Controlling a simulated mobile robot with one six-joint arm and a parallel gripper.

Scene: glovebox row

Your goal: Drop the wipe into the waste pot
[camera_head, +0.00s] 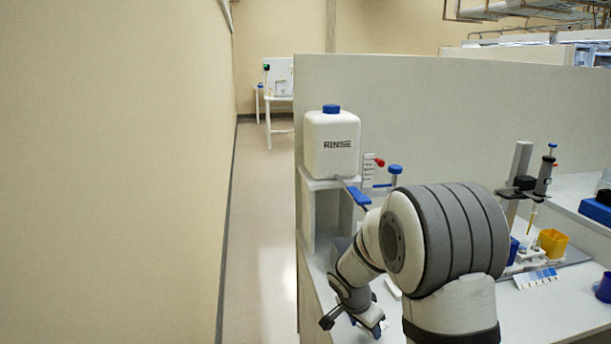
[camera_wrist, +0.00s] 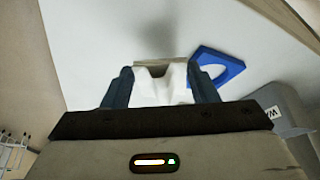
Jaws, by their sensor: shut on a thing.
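My gripper (camera_wrist: 161,80) is shut on the wipe (camera_wrist: 160,88), a crumpled white sheet between its two blue-grey fingers in the wrist view. A grey container (camera_wrist: 284,108) at the right of that view carries a label starting "WA", probably the waste pot; its opening is not clear. In the head view my gripper (camera_head: 374,326) hangs low at the bench's left end, and the wipe cannot be made out there. A grey box-like thing (camera_head: 341,249) shows behind my arm, mostly hidden.
A blue-rimmed piece (camera_wrist: 238,65) lies beyond the fingers. A white RINSE container (camera_head: 332,145) stands on a shelf above the bench. A yellow pot (camera_head: 553,243) and a pipette stand (camera_head: 518,175) are at the right. The aisle floor (camera_head: 262,220) at left is clear.

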